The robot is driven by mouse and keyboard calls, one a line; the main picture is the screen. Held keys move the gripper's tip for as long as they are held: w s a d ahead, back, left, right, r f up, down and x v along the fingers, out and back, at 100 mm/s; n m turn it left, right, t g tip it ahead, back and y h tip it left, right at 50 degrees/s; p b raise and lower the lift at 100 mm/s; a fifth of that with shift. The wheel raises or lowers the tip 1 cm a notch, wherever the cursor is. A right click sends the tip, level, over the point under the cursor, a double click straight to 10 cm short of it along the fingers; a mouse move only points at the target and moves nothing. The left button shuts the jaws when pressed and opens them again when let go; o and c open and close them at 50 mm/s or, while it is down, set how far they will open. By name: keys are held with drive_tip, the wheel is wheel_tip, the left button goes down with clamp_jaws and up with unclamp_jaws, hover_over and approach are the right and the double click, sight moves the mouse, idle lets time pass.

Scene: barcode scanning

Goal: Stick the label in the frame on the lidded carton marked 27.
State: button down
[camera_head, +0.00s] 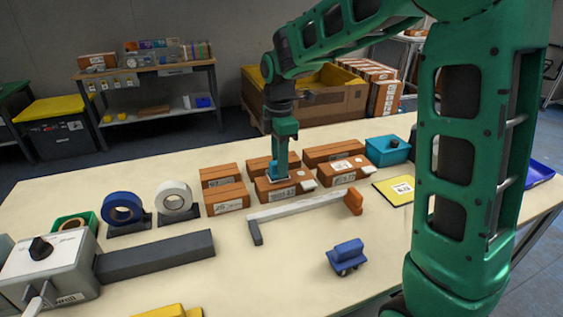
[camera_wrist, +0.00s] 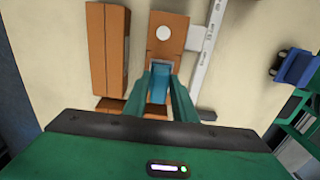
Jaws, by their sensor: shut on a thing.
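My gripper (camera_head: 279,160) is over the middle front carton (camera_head: 284,188), shut on a blue block-like tool (camera_wrist: 159,82). The tool's lower end is at the carton's top, inside or just above a pale frame outline (camera_wrist: 150,62); I cannot tell whether it touches. The carton is brown, with a white round spot (camera_wrist: 164,33) on top and a printed white marking on its front. The right front carton (camera_head: 327,178) also has a pale frame mark and white spot on top. The numbers are too small to read surely. Any label under the tool is hidden.
The left front carton (camera_head: 227,199) stands close beside, with more cartons behind. A white bar (camera_head: 297,207) lies in front. A blue roller-like thing (camera_head: 347,256), a yellow pad with a barcode label (camera_head: 385,191) and a teal bin (camera_head: 379,158) are to the right. Front table is partly clear.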

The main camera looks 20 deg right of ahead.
drive_tip(key=shift+f, duration=0.55)
idle(1.4)
drive_tip(key=shift+r, duration=3.5)
